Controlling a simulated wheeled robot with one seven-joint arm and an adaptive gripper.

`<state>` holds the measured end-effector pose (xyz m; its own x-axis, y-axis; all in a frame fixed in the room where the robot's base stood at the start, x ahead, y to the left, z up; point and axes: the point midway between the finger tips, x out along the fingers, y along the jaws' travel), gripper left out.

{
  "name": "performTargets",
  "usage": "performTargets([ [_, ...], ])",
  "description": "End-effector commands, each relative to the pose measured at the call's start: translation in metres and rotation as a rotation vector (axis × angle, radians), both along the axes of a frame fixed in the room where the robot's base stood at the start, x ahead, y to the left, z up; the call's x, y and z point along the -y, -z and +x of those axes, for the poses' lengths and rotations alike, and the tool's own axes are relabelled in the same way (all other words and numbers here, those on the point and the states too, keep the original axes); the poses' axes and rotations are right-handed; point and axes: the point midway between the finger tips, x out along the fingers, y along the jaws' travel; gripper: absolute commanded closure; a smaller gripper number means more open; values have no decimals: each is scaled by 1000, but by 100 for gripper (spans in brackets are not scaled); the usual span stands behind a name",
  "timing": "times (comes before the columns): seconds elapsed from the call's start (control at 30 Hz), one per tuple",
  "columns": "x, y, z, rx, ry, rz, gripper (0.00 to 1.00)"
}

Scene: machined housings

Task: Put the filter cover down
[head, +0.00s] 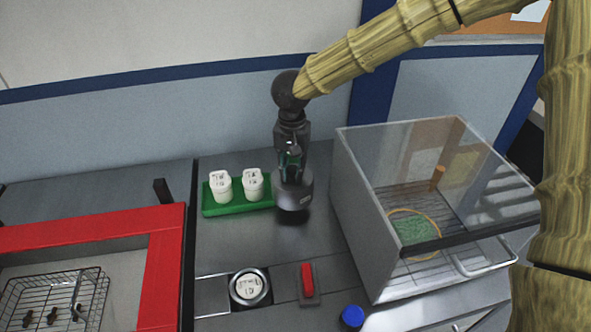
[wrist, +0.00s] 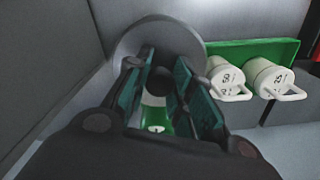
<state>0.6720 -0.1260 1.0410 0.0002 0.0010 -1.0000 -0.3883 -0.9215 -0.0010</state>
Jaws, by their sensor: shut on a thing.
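The filter cover appears to be the dark grey round piece (head: 294,198) below my gripper (head: 291,163) in the head view. In the wrist view it shows as a grey disc (wrist: 135,42) with a black knob (wrist: 160,80) between my fingers (wrist: 160,95). My gripper is shut on this knob. The cover is just right of a green tray, over the back of the grey worktop. I cannot tell whether its underside touches the worktop. A green and white patch (wrist: 155,118) shows between the fingers, partly hidden.
Two white handled pieces (head: 220,186) stand on the green tray (head: 240,208). A clear-walled box (head: 365,215) stands close on the right. In front are a silver round holder (head: 250,287), a red switch-like piece (head: 307,278) and a blue cap (head: 351,317). A red frame (head: 163,265) is at left.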

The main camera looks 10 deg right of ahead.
Motion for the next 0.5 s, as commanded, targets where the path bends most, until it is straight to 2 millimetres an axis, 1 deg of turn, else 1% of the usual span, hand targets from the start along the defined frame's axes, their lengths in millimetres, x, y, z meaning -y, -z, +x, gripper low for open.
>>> performTargets([
  [0.03,4,-2,7,0,1,0,100],
  [0.1,8,0,14,1,0,-1,100],
  [0.27,13,3,20,1,-1,-1,100],
  [0.37,12,11,20,-1,-3,-3,100],
  [0.5,12,27,19,-2,-2,-1,100],
])
